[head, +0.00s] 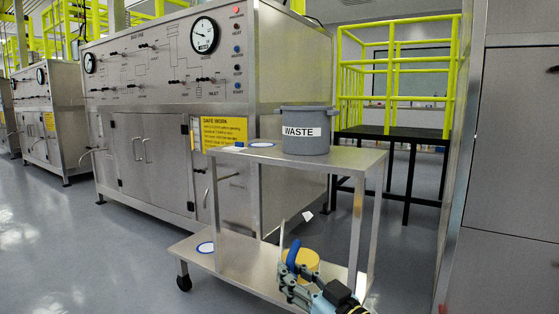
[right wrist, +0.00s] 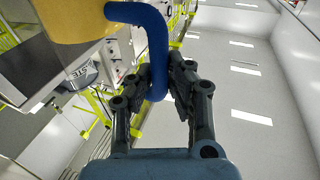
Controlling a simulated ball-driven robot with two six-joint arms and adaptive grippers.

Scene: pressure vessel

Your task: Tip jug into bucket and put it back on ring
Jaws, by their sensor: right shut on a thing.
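The yellow jug (head: 307,261) has a blue handle (right wrist: 155,45). It shows low in the head view, in front of the cart's lower shelf, and at the upper left of the right wrist view (right wrist: 70,20). My right gripper (head: 287,272) is shut on the blue handle, with its fingers on both sides of it in the right wrist view (right wrist: 165,85). The grey bucket (head: 305,143), labelled WASTE, stands upright on the cart's top shelf. My left gripper is out of view.
The steel cart (head: 340,160) has a top and a lower shelf. A small blue-and-white item (head: 238,145) lies near the top shelf's left end. A steel control cabinet (head: 150,120) stands behind. A tall grey cabinet (head: 515,140) bounds the right. Floor at left is clear.

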